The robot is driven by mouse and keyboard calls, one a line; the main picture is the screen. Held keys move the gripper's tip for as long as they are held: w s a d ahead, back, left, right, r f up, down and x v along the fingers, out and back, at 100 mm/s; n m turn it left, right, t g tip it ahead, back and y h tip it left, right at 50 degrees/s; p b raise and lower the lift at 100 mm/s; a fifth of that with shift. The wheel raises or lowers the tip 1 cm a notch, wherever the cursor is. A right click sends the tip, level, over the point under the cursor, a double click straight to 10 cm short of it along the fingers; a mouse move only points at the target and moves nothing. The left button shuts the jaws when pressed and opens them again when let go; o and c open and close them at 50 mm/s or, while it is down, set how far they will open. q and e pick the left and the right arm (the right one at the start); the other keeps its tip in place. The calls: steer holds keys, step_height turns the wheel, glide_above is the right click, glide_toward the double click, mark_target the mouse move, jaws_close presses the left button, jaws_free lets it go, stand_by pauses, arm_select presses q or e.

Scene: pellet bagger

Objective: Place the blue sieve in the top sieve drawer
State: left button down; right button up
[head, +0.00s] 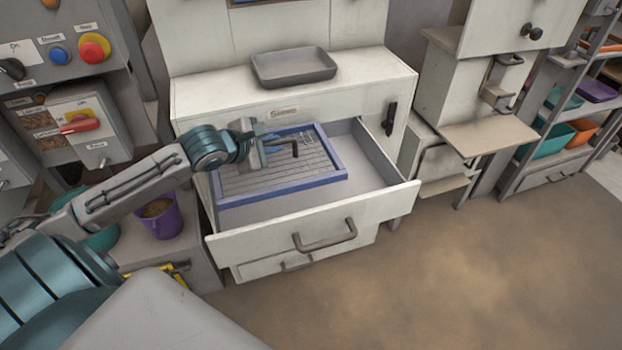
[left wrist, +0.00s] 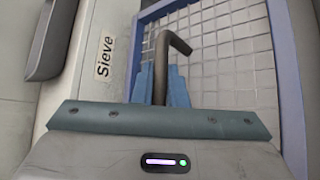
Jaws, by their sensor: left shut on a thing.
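The blue sieve (head: 336,176) has a blue frame and a grey wire mesh. In the head view it lies over the left part of the open top sieve drawer (head: 385,209), and I cannot tell whether it rests on the drawer floor. My left gripper (head: 268,152) is shut on the sieve's dark bent handle. In the left wrist view the handle (left wrist: 176,45) stands between the fingers of my left gripper (left wrist: 160,88), with the mesh and blue frame (left wrist: 286,75) beyond. My right gripper is not in view.
A grey tray (head: 293,68) sits on the cabinet top above the drawer. A purple bucket (head: 160,215) with pellets stands at the left. The drawer's right part is empty. A machine with a small shelf (head: 503,135) stands at the right, and the floor in front is clear.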

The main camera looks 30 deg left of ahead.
mark_target(275, 161)
arm_select(q)
steer(key=shift+w+f, duration=0.25)
steer(key=shift+f, duration=0.3)
steer(key=shift+w+f, duration=0.25)
steer(key=shift+f, duration=0.25)
steer(key=f, duration=0.2)
steer(key=f+b, duration=0.1)
steer(key=shift+s+f, duration=0.35)
step_height(275, 161, down, 4)
steer(key=shift+w+r+b, duration=0.1)
steer(key=shift+w+b, duration=0.05)
steer(key=shift+b, duration=0.15)
steer(key=shift+f, duration=0.3)
steer(key=c, duration=1.5)
jaws_free()
steer(key=shift+o, duration=0.2)
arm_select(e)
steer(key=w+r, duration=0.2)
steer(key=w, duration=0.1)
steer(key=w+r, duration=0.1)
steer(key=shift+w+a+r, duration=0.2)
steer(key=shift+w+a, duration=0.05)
